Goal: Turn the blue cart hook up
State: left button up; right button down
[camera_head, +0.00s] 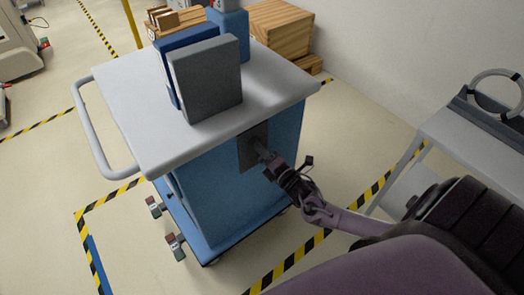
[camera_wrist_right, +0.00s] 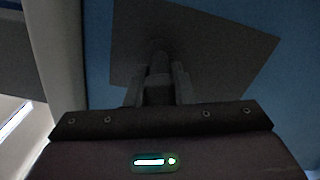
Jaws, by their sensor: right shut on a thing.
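The blue cart (camera_head: 232,185) with a pale grey top stands in the middle of the head view. A dark grey plate (camera_head: 249,158) is on its side panel, near the top. The hook (camera_head: 260,146) sticks out from this plate; most of it is hidden by my right gripper (camera_head: 266,156). In the right wrist view the plate (camera_wrist_right: 215,50) fills the upper middle, and the fingers of my right gripper (camera_wrist_right: 162,88) are shut on the hook (camera_wrist_right: 159,62). Which way the hook points is hard to tell. My left gripper is not in view.
Grey and blue boxes (camera_head: 206,80) stand on the cart top. A grey table (camera_head: 478,135) with a ring-shaped object (camera_head: 496,93) is at the right. Wooden crates (camera_head: 279,35) are behind the cart.

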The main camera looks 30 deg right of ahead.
jog(key=m, duration=0.5)
jog(key=shift+r+m+p, duration=0.2)
jog(key=shift+m+p, duration=0.1)
jog(key=shift+p, duration=0.1)
jog(key=m, duration=0.5)
jog(key=shift+d+r+p, duration=0.1)
jog(key=shift+p, duration=0.3)
jog(key=m, duration=0.5)
jog(key=shift+d+r+m+p, duration=0.1)
jog(key=shift+m+p, duration=0.3)
jog(key=m, duration=0.5)
jog(key=shift+d+p, duration=0.1)
jog(key=shift+p, duration=0.2)
jog(key=shift+m, duration=0.3)
jog(key=c, duration=1.2)
grip_release()
jog(key=shift+c, duration=0.2)
jog(key=s, duration=0.7)
jog(key=shift+s+d+b, duration=0.3)
jog(key=shift+s+b, duration=0.1)
